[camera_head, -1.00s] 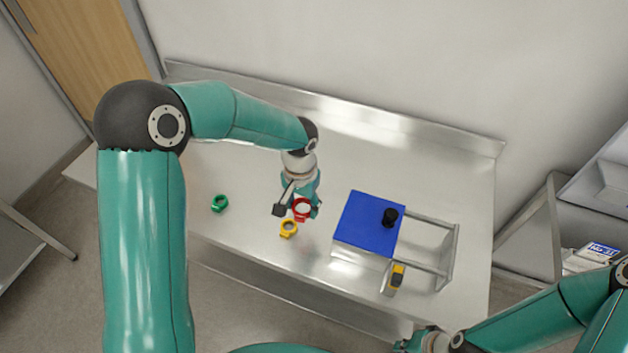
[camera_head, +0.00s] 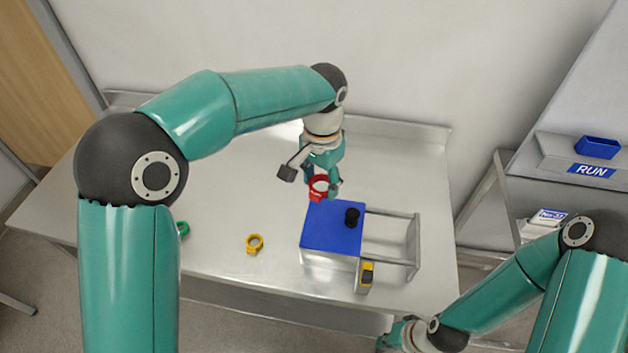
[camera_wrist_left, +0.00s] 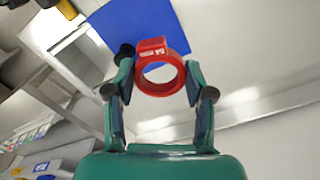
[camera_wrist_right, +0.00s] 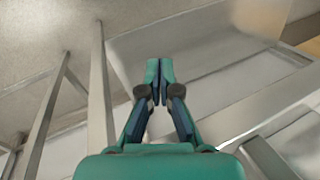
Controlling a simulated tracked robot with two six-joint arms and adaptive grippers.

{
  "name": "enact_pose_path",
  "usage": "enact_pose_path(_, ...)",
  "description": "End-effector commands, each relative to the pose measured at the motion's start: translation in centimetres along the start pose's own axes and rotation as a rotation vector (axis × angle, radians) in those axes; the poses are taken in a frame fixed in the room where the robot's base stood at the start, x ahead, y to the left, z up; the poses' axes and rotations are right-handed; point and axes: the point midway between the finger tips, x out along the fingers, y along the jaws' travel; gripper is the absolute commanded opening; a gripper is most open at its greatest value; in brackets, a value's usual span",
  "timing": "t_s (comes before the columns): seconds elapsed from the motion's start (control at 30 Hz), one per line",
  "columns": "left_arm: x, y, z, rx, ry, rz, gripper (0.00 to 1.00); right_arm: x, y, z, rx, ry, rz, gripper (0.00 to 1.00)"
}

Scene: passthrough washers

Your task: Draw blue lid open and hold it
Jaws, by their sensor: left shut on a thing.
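The blue lid (camera_head: 330,228) lies flat over the left part of a box, with a black knob (camera_head: 352,217) near its right edge. It also shows in the left wrist view (camera_wrist_left: 192,22). My left gripper (camera_head: 322,185) is shut on a red ring (camera_head: 317,195), held just behind the lid's far edge in the head view. The ring (camera_wrist_left: 147,46) sits between both fingers in the left wrist view. My right gripper (camera_wrist_right: 160,68) is empty, its fingertips together, low and in front of the table, away from the lid.
Open rails (camera_head: 392,214) extend right from the box. A yellow and black piece (camera_head: 367,274) is at its front. A yellow ring (camera_head: 254,243) and a partly hidden green ring (camera_head: 184,229) lie left.

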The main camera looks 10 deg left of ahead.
Motion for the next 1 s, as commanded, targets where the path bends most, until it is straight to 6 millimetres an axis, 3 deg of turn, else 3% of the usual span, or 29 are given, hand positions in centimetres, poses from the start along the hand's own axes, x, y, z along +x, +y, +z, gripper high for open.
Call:
enact_pose_path(0.03, 0.0, 0.0, 0.0, 0.0, 0.0, 0.0, 0.31, 0.0, 0.0, 0.0, 0.0, 0.0, 0.0, 0.05)
enact_pose_path(0.23, 0.0, 0.0, 0.0, -0.001, 0.0, 0.0, 0.31, -0.3, -1.0, -0.2, -0.108, -0.013, -0.006, 0.38)
enact_pose_path(0.4, 0.0, 0.0, 0.0, -0.001, 0.001, 0.0, 0.31, -1.2, -4.0, -0.3, -0.471, -0.059, -0.025, 0.64)
enact_pose_path(0.6, 0.0, 0.0, 0.0, -0.001, 0.001, 0.0, 0.31, -3.4, -9.0, 0.3, -1.15, -0.151, -0.048, 0.64)
enact_pose_path(0.8, 0.0, 0.0, 0.0, -0.001, 0.001, 0.0, 0.31, -6.0, -12.5, 0.8, -1.712, -0.24, -0.052, 0.64)
enact_pose_path(0.93, 0.0, 0.0, 0.0, 0.0, 0.001, 0.0, 0.31, -8.1, -14.9, 0.3, -2.001, -0.28, -0.034, 0.64)
enact_pose_path(1.0, 0.0, 0.0, 0.0, 0.0, 0.001, 0.0, 0.31, -9.4, -16.0, -1.6, -1.985, -0.251, -0.005, 0.64)
